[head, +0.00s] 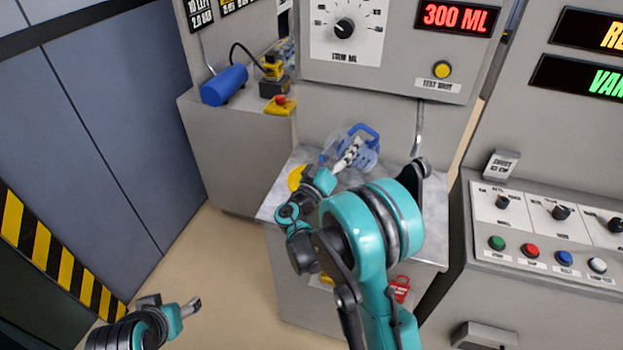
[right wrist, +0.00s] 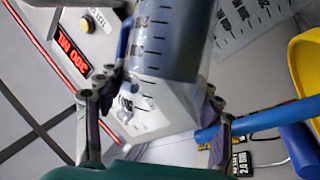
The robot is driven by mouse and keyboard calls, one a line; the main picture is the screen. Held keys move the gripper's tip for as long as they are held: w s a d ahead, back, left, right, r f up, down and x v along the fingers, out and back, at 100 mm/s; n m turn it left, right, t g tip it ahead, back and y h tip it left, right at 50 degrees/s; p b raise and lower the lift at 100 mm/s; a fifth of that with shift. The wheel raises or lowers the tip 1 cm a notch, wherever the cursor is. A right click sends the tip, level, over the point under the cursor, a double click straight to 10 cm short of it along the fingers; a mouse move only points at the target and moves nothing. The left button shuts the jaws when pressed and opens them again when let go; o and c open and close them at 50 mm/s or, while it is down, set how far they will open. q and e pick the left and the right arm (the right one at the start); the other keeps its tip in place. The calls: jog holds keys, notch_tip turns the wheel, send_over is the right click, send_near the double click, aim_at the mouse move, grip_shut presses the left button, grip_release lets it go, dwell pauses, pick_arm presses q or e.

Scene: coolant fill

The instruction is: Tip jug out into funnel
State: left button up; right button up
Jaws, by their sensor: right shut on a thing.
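The jug (head: 370,157) is clear with a blue handle and sits at the far end of my right arm, above the grey bench. In the right wrist view the jug (right wrist: 168,45) shows scale marks and a dark blue-grey band, with clear wall below. My right gripper (head: 345,160) is shut on the jug; its fingers (right wrist: 155,108) lie on both sides of it. A yellow round thing (head: 296,177), perhaps the funnel, is just left of the gripper, partly hidden by my arm. Its opening is not clear. My left gripper (head: 191,307) is low at the left, away from the bench.
The bench top (head: 270,207) has little free room. A dispenser panel (head: 390,45) reading 300 ML stands behind it. A blue cylinder (head: 224,85) and a yellow stop-button box (head: 280,105) sit on the left cabinet. A button console (head: 545,225) is at right.

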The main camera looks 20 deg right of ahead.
aim_at(338, 138)
jog(key=shift+r, duration=0.15)
pick_arm(q)
jog(key=shift+w+d, duration=0.1)
pick_arm(e)
jog(key=shift+r+n, duration=0.3)
jog(key=shift+h, duration=0.3)
pick_arm(q)
jog(key=shift+w+d+f+b, duration=0.25)
jog(key=shift+w+f+b, duration=0.1)
jog(key=shift+w, duration=0.1)
pick_arm(e)
jog(key=shift+a+r+n+t, duration=0.25)
jog(key=shift+r+n+t, duration=0.2)
jog(key=shift+n+t, duration=0.5)
pick_arm(q)
jog(key=shift+w+d, duration=0.2)
jog(key=shift+w, duration=0.35)
pick_arm(e)
jog(key=shift+a+r+n+t, duration=0.15)
jog(key=shift+r+n+t, duration=0.35)
jog(key=shift+r+n, duration=0.1)
jog(key=shift+a+r+n+t, duration=0.15)
jog(key=shift+r+n+t, duration=0.3)
jog(key=shift+r, duration=0.1)
pick_arm(q)
jog(key=shift+s+d, duration=0.2)
pick_arm(e)
jog(key=shift+a+r, duration=0.1)
jog(key=shift+a, duration=0.1)
